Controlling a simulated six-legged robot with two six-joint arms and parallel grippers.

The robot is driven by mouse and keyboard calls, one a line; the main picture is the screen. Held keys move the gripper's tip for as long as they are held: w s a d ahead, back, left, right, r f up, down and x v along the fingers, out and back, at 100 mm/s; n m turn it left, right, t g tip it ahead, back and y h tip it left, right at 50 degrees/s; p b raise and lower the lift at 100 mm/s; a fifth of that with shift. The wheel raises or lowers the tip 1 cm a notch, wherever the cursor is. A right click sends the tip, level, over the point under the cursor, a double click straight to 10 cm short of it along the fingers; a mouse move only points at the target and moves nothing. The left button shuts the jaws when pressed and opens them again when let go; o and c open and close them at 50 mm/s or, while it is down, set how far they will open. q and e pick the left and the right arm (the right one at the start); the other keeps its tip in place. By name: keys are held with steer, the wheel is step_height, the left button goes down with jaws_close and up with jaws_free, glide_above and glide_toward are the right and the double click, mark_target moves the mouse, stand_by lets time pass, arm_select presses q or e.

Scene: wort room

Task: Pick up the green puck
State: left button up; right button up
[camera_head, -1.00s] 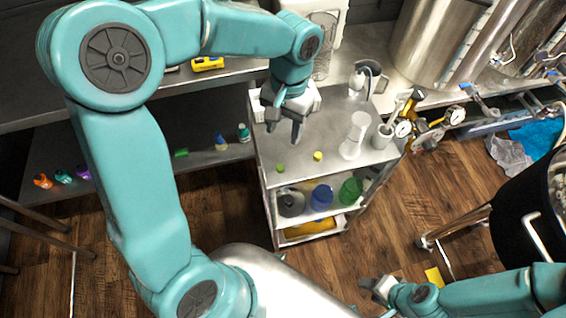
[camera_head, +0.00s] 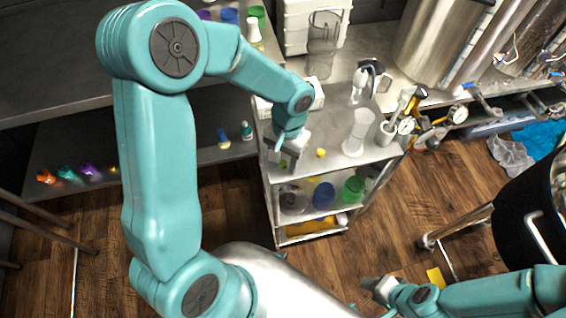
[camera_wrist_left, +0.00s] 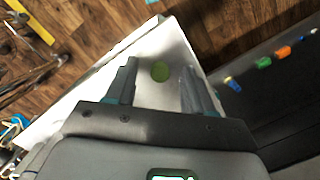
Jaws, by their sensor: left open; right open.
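The green puck (camera_wrist_left: 160,72) lies on the metal top of the cart (camera_head: 340,158). In the left wrist view it shows between the two fingertips, apart from both. In the head view the puck (camera_head: 283,163) is mostly hidden by the left gripper. My left gripper (camera_head: 284,158) is open, empty and pointing down over the cart's near left corner, around the puck's spot. How high it is above the top is hard to tell. My right gripper (camera_head: 370,288) is open and empty at the lower right, away from the cart.
A small yellow puck (camera_head: 320,153) lies right of the left gripper. Lower shelves hold blue (camera_head: 323,195) and green (camera_head: 353,188) containers. A dark shelf (camera_head: 150,150) is at left.

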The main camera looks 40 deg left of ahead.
arm_select(q)
steer(key=shift+w, duration=0.1)
jaws_close()
steer(key=shift+r, duration=0.1)
